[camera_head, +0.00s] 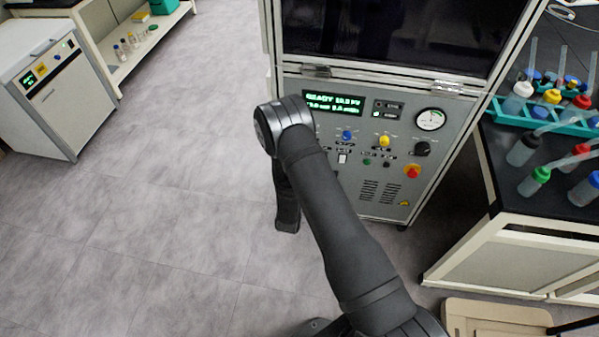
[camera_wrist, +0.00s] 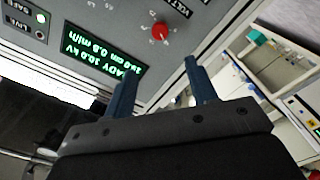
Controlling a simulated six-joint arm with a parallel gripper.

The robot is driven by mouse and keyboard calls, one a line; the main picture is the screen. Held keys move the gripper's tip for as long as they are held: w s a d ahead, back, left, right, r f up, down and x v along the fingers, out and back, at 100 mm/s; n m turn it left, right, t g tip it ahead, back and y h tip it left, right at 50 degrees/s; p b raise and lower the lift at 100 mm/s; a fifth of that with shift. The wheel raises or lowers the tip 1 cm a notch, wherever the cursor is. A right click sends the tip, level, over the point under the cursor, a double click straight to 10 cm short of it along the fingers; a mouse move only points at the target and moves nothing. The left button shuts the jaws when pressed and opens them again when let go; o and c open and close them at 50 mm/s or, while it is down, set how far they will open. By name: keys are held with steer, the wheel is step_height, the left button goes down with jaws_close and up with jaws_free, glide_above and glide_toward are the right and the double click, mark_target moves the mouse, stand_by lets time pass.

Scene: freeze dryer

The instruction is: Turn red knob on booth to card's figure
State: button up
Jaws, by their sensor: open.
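The booth (camera_head: 375,195) is a grey cabinet with a control panel below a dark window. In the wrist view the red knob (camera_wrist: 161,32) sits on the panel, with small scale marks around it. My gripper (camera_wrist: 160,60) is open and empty. Its two blue fingers point toward the panel, with the knob beyond the gap between their tips, apart from them. In the head view my arm hides the red knob and the gripper. A green-lit display (camera_head: 333,103) reads READY 10.0 kV, with a smaller line below. I cannot make out a card with a figure.
The panel also has a blue knob (camera_head: 347,135), a yellow knob (camera_head: 384,141), a black knob (camera_head: 421,149), a round gauge (camera_head: 430,120) and a red stop button (camera_head: 412,171). A bench with bottles (camera_head: 540,180) stands right. A white machine (camera_head: 60,100) stands left; the floor between is clear.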

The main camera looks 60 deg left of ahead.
steer(key=shift+v, duration=1.15)
steer(key=x, duration=1.7)
steer(key=shift+w+a, duration=0.15)
steer(key=shift+w, duration=0.05)
steer(key=shift+s, duration=0.1)
